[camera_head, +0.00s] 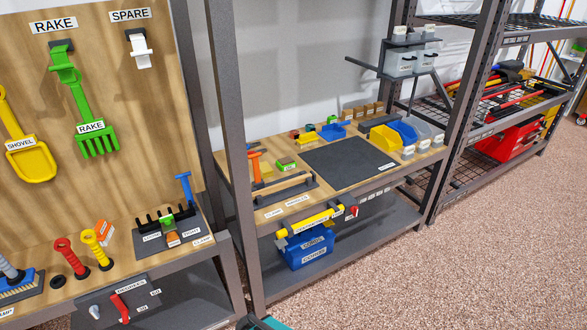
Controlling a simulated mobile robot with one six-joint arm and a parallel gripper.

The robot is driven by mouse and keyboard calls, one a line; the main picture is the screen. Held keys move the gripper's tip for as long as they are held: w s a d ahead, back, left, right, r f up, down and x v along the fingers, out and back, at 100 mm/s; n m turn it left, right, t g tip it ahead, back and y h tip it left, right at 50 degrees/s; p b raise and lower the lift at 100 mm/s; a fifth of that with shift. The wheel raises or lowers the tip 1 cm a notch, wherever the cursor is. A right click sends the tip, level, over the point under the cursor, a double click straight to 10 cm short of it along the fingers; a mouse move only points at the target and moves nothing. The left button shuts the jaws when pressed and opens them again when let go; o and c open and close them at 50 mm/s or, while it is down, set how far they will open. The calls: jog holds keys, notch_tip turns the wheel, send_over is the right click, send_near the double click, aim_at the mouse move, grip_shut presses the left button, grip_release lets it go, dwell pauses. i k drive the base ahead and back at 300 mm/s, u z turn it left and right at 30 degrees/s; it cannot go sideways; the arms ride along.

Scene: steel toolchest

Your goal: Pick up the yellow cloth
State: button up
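I cannot make out a yellow cloth for certain. A small flat yellow patch (266,171) lies on the middle workbench, partly behind an orange-handled tool (256,166); it is too small to tell whether it is cloth. My gripper is not in view.
The middle workbench holds a dark mat (350,162), a grey-handled tray (285,190), and yellow (385,138) and blue (405,132) bins. A yellow bar (310,221) runs along its front, above a blue bin (306,247). Dark posts divide the benches. Speckled floor (470,260) lies clear at right.

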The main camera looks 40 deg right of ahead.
aim_at(267, 171)
jog(key=z, duration=0.75)
jog(key=k, duration=0.95)
jog(key=u, duration=0.05)
jog(key=i, duration=0.85)
jog(key=z, duration=0.05)
